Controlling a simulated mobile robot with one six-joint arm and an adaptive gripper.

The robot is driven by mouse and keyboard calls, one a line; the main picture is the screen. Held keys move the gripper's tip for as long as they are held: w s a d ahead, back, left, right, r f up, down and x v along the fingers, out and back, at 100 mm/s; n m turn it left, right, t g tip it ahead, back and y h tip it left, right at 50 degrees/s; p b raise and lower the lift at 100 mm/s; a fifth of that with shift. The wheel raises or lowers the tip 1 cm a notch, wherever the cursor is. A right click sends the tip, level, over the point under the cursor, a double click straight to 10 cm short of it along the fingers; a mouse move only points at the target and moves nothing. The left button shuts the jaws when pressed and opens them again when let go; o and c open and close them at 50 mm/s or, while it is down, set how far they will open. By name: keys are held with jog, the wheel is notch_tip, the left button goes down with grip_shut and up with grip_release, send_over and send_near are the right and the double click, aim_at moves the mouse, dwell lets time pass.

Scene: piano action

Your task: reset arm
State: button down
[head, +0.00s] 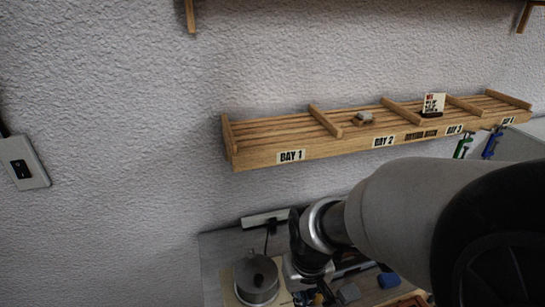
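My arm reaches in from the right side of the head view and bends down over the workbench. My gripper (312,290) is low in the picture, just right of a grey lidded pot, above the bench. Its fingers are mostly hidden by my own wrist and dark parts below it. I cannot tell whether it is open, shut or holding something.
A wooden wall shelf (262,152) with labelled bays hangs above the arm. It bears a small grey-brown piece (363,118) and a small sign (433,103). The grey pot (257,278) and a blue block (388,281) are on the bench. A switch (22,168) is at left.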

jog(key=s+d+r+m+t+b, duration=0.2)
jog(key=s+d+r+t, duration=0.1)
jog(key=s+d+r, duration=0.5)
jog(key=s+r, duration=0.3)
jog(key=s, duration=0.1)
jog(key=shift+s+r, duration=0.3)
jog(key=shift+s, duration=0.05)
jog(key=shift+d+m, duration=0.1)
jog(key=shift+m, duration=0.2)
